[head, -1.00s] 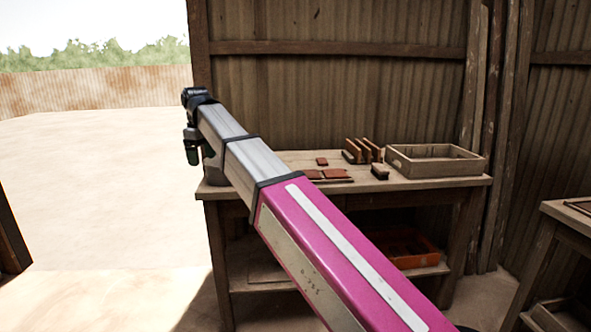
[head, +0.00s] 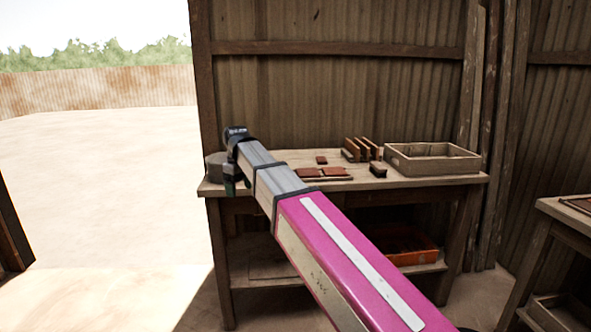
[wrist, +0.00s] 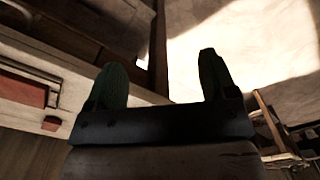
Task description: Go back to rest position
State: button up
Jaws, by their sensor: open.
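My gripper (head: 232,180) hangs at the end of my pink and grey arm, near the left end of the workbench (head: 470,181) in the head view. The wrist view shows its two green fingers (wrist: 158,85) apart with nothing between them. Red-brown tiles (head: 322,172) lie on a flat board on the bench, and a smaller tile piece (head: 321,160) lies behind them. In the wrist view a red tile (wrist: 22,90) lies in a pale frame at the left, apart from the fingers.
A wooden tray (head: 432,168) stands at the bench's right, beside a rack of upright tiles (head: 362,150) and a dark block (head: 378,170). A round grey object (head: 214,165) stands at the left end. An orange crate (head: 410,246) sits on the lower shelf. Open ground lies left.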

jog(key=s+d+f+m, duration=0.3)
jog(key=s+d+f, duration=0.1)
jog(key=d+f, duration=0.7)
jog(key=s+d+f+m, duration=0.4)
jog(key=d+f, duration=0.7)
jog(key=d, duration=0.3)
jog(key=s+d+f+m, duration=0.4)
jog(key=d+f, duration=0.8)
jog(key=d, duration=0.1)
jog(key=shift+s, duration=0.3)
